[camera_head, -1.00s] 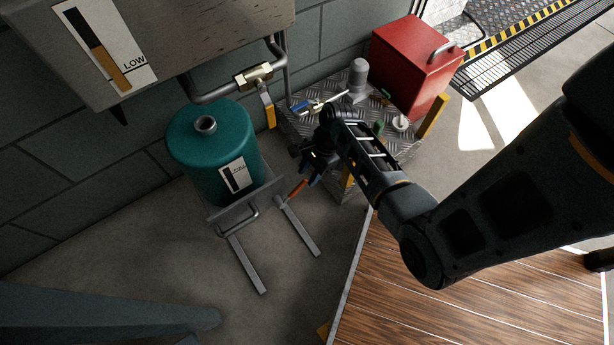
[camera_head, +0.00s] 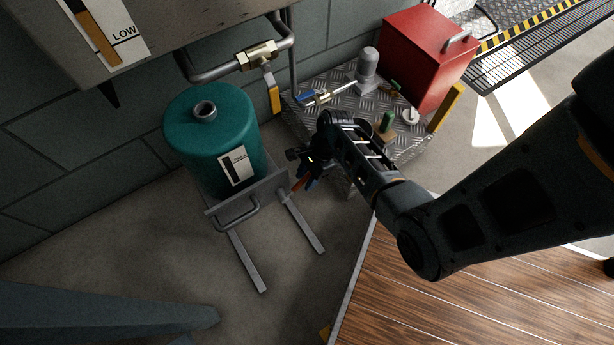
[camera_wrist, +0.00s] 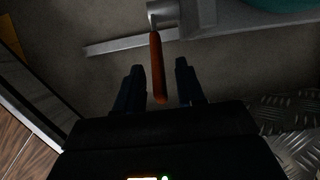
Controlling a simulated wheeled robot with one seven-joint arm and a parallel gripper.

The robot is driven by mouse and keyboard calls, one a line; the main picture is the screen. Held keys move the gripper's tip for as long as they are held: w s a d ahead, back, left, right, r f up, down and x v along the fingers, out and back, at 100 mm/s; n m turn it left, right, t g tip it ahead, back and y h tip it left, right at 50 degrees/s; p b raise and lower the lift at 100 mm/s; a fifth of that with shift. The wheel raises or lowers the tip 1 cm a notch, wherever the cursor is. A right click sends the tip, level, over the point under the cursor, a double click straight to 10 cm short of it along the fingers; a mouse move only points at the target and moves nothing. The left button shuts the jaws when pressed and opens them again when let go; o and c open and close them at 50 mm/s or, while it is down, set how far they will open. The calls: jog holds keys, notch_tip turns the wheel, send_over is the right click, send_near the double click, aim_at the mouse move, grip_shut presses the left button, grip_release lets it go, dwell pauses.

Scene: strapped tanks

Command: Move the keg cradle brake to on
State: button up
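The keg cradle (camera_head: 247,262) is a grey metal frame with two floor legs. It holds a teal keg (camera_head: 207,140) upright against the wall. The brake lever (camera_wrist: 157,68), with an orange-red handle, sticks out from a grey pivot at the cradle's right side. It also shows in the head view (camera_head: 299,186), partly covered by my gripper. My gripper (camera_wrist: 160,82) is open, with one dark finger on each side of the handle's end. I see gaps between handle and fingers; the handle looks unheld.
A tread-plate stand (camera_head: 325,118) behind my gripper carries a red box (camera_head: 425,60), a grey cylinder and small fittings. A pipe valve with a yellow handle (camera_head: 274,98) hangs above right of the keg. A wooden platform (camera_head: 450,290) lies at lower right. Floor before the cradle is clear.

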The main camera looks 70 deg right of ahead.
aim_at(299, 183)
grip_shut()
dwell(0.4)
jog(key=shift+r, duration=0.15)
jog(key=p, duration=0.1)
jog(key=r+h+p, duration=0.1)
jog(key=p, duration=0.1)
jog(key=shift+w+a+r+g, duration=0.15)
jog(key=shift+w+a+g, duration=0.05)
jog(key=shift+a+g, duration=0.15)
jog(key=w+a+r+g+h+p, duration=0.1)
jog(key=p, duration=0.3)
jog(key=shift+a+r+h, duration=0.15)
jog(key=shift+r+h, duration=0.05)
jog(key=shift+h, duration=0.2)
jog(key=shift+w+a+r+g+h+p, duration=0.25)
jog(key=shift+w+a+g+h+p, duration=0.45)
jog(key=shift+h, duration=0.4)
jog(key=shift+w+a+r+g+h+b, duration=0.1)
jog(key=shift+w+a+g+h+b, duration=0.35)
jog(key=shift+a+g+h+b, duration=0.3)
jog(key=shift+w+a+r+g+h+b, duration=0.1)
jog(key=shift+w+a+g+h+b, duration=0.4)
jog(key=shift+a+h, duration=0.4)
jog(key=shift+s, duration=0.1)
